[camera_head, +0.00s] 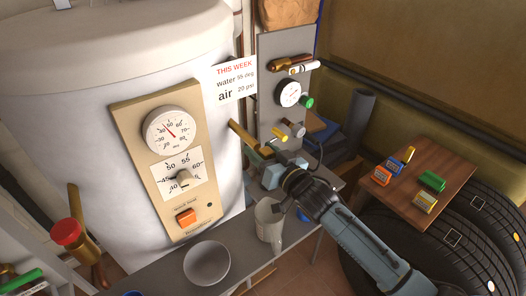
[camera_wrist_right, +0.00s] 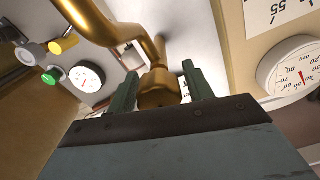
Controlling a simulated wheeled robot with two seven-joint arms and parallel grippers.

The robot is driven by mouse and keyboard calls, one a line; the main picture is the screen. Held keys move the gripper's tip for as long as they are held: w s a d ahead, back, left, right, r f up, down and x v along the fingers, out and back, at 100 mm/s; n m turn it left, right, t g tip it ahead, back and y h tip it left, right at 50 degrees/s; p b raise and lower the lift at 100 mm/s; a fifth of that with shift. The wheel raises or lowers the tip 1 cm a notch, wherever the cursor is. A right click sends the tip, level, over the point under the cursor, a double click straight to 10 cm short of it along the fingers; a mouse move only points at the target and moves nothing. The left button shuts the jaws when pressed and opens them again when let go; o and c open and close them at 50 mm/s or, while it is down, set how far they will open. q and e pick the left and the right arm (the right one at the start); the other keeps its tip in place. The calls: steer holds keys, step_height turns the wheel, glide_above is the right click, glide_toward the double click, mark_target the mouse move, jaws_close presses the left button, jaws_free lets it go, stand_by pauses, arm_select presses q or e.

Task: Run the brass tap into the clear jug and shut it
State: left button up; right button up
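The brass tap (camera_head: 245,137) sticks out at the boiler's right side. In the right wrist view its curved pipe and a thick brass end (camera_wrist_right: 157,90) show close up. My right gripper (camera_head: 271,160) is at the tap, with its green fingers (camera_wrist_right: 160,90) one on each side of the brass end. I cannot tell whether they press on it. My left gripper is not in view.
A grey bowl (camera_head: 207,262) stands on the bench left of the jug. A panel (camera_head: 273,75) with a gauge and coloured valves stands behind the tap. A wooden board (camera_head: 445,165) with coloured blocks lies on tyres at the right. A red-capped brass fitting (camera_head: 68,234) is at the left.

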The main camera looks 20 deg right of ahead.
steer(key=c, duration=0.8)
steer(key=shift+o, duration=0.2)
steer(key=shift+r+n+p, duration=0.15)
steer(key=shift+n+p, duration=0.75)
steer(key=shift+n, duration=0.3)
steer(key=n+p, duration=0.1)
steer(key=n, duration=0.1)
steer(key=shift+n, duration=0.4)
steer(key=o, duration=1)
steer(key=shift+s, duration=0.1)
steer(key=v, duration=1.3)
steer(key=shift+b, duration=0.4)
